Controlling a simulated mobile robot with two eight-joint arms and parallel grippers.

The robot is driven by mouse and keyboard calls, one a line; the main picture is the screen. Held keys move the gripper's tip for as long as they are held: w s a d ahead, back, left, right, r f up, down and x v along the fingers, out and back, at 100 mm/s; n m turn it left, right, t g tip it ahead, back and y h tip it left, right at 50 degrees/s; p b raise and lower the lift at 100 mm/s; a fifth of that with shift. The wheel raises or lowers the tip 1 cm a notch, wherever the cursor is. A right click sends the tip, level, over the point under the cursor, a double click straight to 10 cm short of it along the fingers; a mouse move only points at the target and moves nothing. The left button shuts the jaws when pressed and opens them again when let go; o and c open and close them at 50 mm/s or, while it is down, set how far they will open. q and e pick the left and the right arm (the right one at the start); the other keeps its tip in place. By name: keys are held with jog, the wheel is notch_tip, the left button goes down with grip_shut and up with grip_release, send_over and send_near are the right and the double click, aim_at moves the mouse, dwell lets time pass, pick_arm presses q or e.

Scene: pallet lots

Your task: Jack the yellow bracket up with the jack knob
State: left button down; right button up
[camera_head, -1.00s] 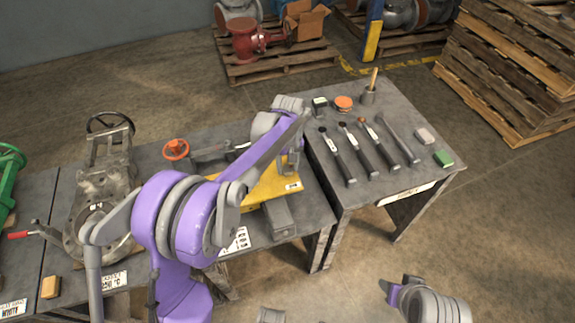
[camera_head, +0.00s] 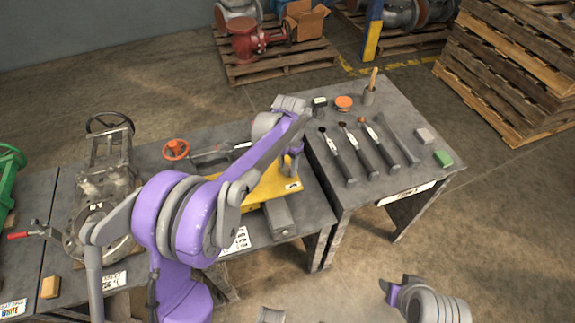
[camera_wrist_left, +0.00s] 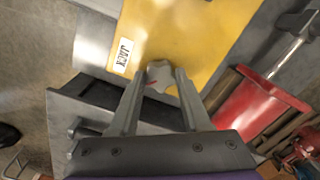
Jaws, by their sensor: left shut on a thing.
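The yellow bracket (camera_head: 268,188) lies at the right end of the long workbench, partly hidden behind my left arm. It fills the upper part of the left wrist view (camera_wrist_left: 205,30), with a white label reading JACK at its edge. The jack knob (camera_wrist_left: 161,73) is a pale, lobed knob beside that edge. My left gripper (camera_wrist_left: 162,80) has its two fingers on either side of the knob and is shut on it. In the head view the fingers and knob are hidden or too small to make out. My right gripper is not in view; only part of my right arm shows at bottom right.
A red handwheel (camera_head: 176,149) stands left of the bracket. A side table (camera_head: 400,110) to the right holds several dark-handled tools and small blocks. A valve body with a black handwheel (camera_head: 109,123) is on the left. Stacked pallets (camera_head: 510,70) stand at far right.

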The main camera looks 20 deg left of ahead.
aim_at(288, 169)
pick_arm(q)
jog(key=m, duration=0.6)
jog(key=shift+m, duration=0.3)
jog(key=m, duration=1.2)
jog(key=shift+m, duration=0.3)
jog(key=m, duration=0.5)
jog(key=shift+m, duration=0.4)
jog(key=shift+c, duration=1.8)
grip_release()
jog(key=shift+r, duration=0.1)
notch_tip(288, 169, up, 11)
jog(key=p, duration=0.1)
jog(key=shift+f, duration=0.2)
